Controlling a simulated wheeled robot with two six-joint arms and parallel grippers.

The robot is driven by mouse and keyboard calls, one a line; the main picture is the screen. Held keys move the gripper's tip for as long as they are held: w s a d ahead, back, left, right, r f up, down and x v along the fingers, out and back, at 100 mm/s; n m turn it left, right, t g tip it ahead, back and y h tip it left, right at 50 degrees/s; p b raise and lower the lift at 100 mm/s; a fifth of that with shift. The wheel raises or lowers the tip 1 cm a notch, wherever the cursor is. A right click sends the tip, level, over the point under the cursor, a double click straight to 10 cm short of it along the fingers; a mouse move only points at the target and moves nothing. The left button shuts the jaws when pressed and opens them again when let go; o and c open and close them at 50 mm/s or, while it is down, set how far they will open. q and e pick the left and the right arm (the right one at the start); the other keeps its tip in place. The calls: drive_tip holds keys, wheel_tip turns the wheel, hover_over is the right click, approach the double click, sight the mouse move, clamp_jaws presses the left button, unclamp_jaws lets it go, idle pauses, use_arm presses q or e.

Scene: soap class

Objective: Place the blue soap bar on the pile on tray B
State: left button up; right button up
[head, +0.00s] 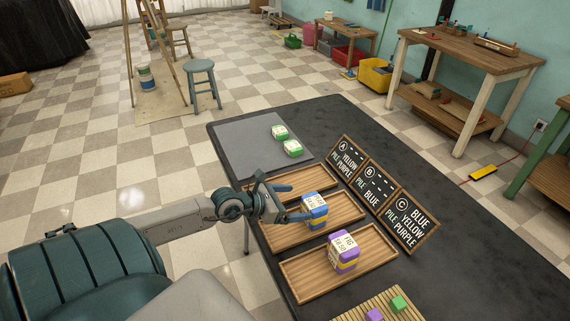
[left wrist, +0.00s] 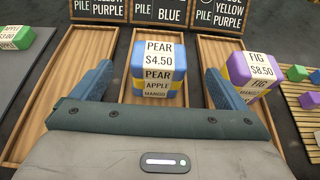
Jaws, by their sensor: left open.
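The blue soap bar (head: 315,199) lies label up on top of the pile on tray B (head: 345,215), the middle wooden tray. It also shows in the left wrist view (left wrist: 160,55), labelled PEAR $4.50. In the left wrist view the gripper (left wrist: 158,83) holds nothing. My right gripper is not seen.
Tray A (head: 285,184) looks empty. Tray C (head: 305,280) holds a purple-topped pile (head: 343,243). Chalkboard signs (head: 375,187) stand behind the trays. Two green-topped soaps (head: 286,140) sit on a grey mat (head: 240,145). Small green and purple pieces lie on a slatted board (head: 372,300).

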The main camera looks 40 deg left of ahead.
use_arm(q)
drive_tip(key=shift+p+v, duration=0.4)
drive_tip(key=shift+v, duration=0.85)
